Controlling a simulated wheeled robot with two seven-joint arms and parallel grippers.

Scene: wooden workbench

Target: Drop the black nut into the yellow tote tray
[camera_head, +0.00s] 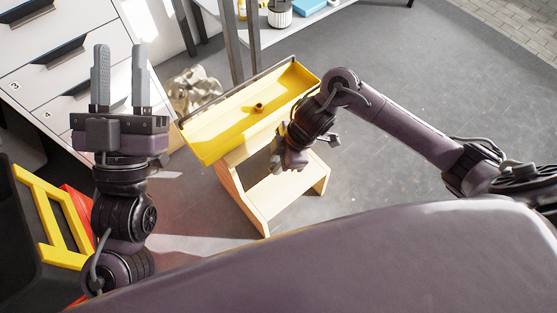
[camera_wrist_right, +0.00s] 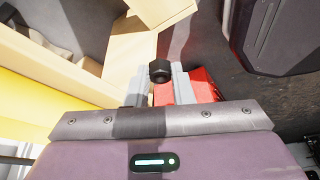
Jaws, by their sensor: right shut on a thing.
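The yellow tote tray (camera_head: 206,149) is a long, shallow, tilted bin in the middle of the head view. A small brownish round piece (camera_head: 259,106) lies inside it. My right gripper (camera_head: 288,162) is in front of the tray's right part, low beside the wooden stand. In the right wrist view the black nut (camera_wrist_right: 160,70) sits between the fingertips, and the right gripper (camera_wrist_right: 160,84) is shut on it. The nut cannot be made out in the head view. A yellow surface (camera_wrist_right: 35,110) shows at the left of the wrist view. My left gripper (camera_head: 121,78) is open and empty, pointing up at the left.
A light wooden step stand (camera_head: 290,195) is under the tray. A white drawer cabinet (camera_head: 60,60) stands at the left, with a yellow frame (camera_head: 45,215) and red part below. A shelf table with containers (camera_head: 279,14) is at the back. The grey floor at right is clear.

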